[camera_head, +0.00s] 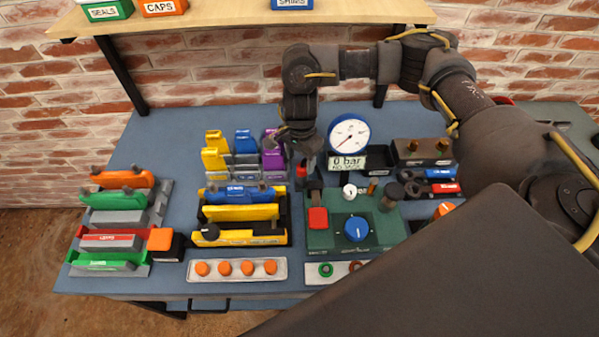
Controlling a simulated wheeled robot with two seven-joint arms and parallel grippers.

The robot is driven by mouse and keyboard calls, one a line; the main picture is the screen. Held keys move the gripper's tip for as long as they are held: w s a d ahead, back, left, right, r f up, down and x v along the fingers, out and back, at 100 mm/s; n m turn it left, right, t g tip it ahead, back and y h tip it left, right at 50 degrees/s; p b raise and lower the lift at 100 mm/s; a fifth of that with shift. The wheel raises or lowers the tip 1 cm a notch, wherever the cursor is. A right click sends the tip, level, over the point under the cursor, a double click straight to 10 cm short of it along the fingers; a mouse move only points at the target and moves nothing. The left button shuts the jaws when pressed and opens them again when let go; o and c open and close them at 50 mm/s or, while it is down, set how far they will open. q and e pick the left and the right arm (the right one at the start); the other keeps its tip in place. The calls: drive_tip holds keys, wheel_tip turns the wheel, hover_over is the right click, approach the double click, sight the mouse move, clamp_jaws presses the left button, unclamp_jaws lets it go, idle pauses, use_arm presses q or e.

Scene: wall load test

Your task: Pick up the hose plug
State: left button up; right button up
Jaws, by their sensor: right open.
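My right gripper (298,145) points down over the middle of the blue bench, its arm reaching in from the right. It is open, and nothing shows between its fingers. It is just right of a purple holder (272,158) and above a small red part (302,169). I cannot tell for certain which part is the hose plug. A green test panel (345,234) stands in front, with a red block (318,218), a blue knob (357,229), a white knob (349,191) and dark fittings. My left gripper is not in view.
A round gauge (349,133) with a "0 bar" display stands right of the gripper. Colored blocks in racks fill the bench's left (118,225) and middle (240,225). A wooden shelf (230,17) with labelled bins hangs behind. My dark arm covers the right side.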

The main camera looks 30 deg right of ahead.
sight(302, 166)
drive_tip(key=shift+s+f+p, duration=0.2)
drive_tip(key=shift+f+p, duration=0.1)
drive_tip(key=shift+f, duration=0.15)
wheel_tip(302, 166, down, 3)
drive_tip(key=shift+s+d+f+p, duration=0.1)
drive_tip(key=shift+s+f+p, duration=0.05)
drive_tip(key=shift+p, duration=0.25)
drive_tip(key=shift+f, duration=0.45)
drive_tip(key=c, duration=1.2)
